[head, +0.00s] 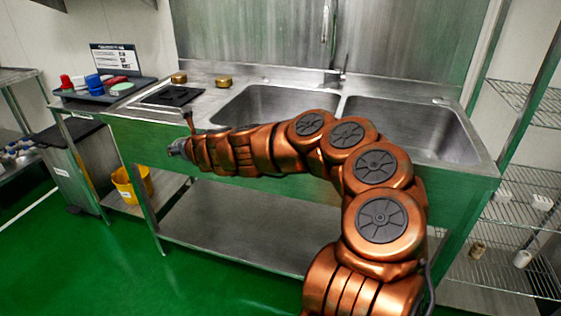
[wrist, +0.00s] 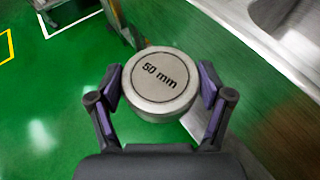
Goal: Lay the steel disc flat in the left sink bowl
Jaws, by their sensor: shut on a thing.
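The steel disc (wrist: 160,82) is a short silver cylinder marked "50 mm" on its face. In the wrist view my gripper (wrist: 164,88) is shut on it, with a purple-padded finger on each side. In the head view my gripper (head: 178,150) is in front of the sink unit's left front edge, to the left of the bowls; I cannot make out the disc there. The left sink bowl (head: 268,103) is empty where it shows, and my arm covers part of its front. A bowl edge (wrist: 272,14) also shows at the wrist view's upper right.
The right sink bowl (head: 410,130) lies beyond my arm. A faucet (head: 335,77) stands behind the bowls. A black plate (head: 172,95) and two brass weights (head: 223,82) sit on the left counter. A yellow bucket (head: 130,185) is on the shelf below.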

